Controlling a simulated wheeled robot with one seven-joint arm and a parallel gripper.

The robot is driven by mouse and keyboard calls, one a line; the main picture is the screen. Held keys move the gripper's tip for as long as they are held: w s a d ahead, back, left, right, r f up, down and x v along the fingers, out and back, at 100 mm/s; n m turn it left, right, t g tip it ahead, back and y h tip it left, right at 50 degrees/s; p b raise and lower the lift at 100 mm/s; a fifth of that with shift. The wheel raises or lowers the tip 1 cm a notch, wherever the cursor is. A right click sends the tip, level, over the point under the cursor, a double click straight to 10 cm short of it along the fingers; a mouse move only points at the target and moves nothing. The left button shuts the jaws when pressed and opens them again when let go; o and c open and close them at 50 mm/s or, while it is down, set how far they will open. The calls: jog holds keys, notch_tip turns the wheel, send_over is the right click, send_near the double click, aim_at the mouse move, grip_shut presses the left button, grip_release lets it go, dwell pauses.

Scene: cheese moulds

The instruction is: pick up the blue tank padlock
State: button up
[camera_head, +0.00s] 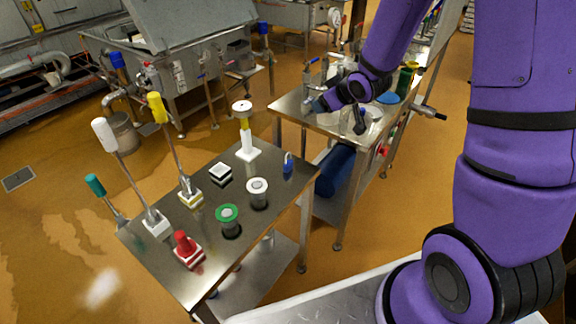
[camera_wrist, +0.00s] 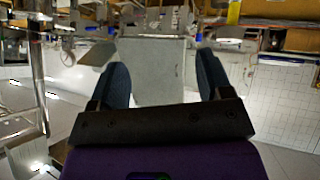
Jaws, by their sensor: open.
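The blue padlock (camera_head: 288,166) stands near the back right corner of the front steel table (camera_head: 160,255), its pale shackle upward. It is small and shows no fine detail. My gripper (camera_head: 310,104) is up and behind it in the head view, over or in front of the second steel table. In the wrist view my gripper (camera_wrist: 165,85) has its two dark blue fingers wide apart with nothing between them. The padlock is not seen in the wrist view.
Near the padlock stand a white-topped round piece (camera_head: 258,190), a green-ringed one (camera_head: 229,220) and a black-and-white block (camera_head: 220,174). Tall-handled tools with yellow (camera_head: 157,107) and white (camera_head: 104,134) grips rise at the left. The second table (camera_head: 290,105) holds bottles and a blue dish.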

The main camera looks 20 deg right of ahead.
notch_tip(320, 180, down, 12)
jog(key=w+a+n+y, duration=0.1)
jog(key=a+y, duration=0.1)
jog(key=y, duration=0.1)
jog(key=t+y, duration=0.1)
jog(key=y, duration=0.2)
send_near(290, 163)
jog(key=shift+n, duration=0.4)
jog(key=shift+x, duration=5.65)
jog(key=shift+d+f, duration=0.1)
jog(key=shift+f, duration=0.05)
jog(key=c, duration=1)
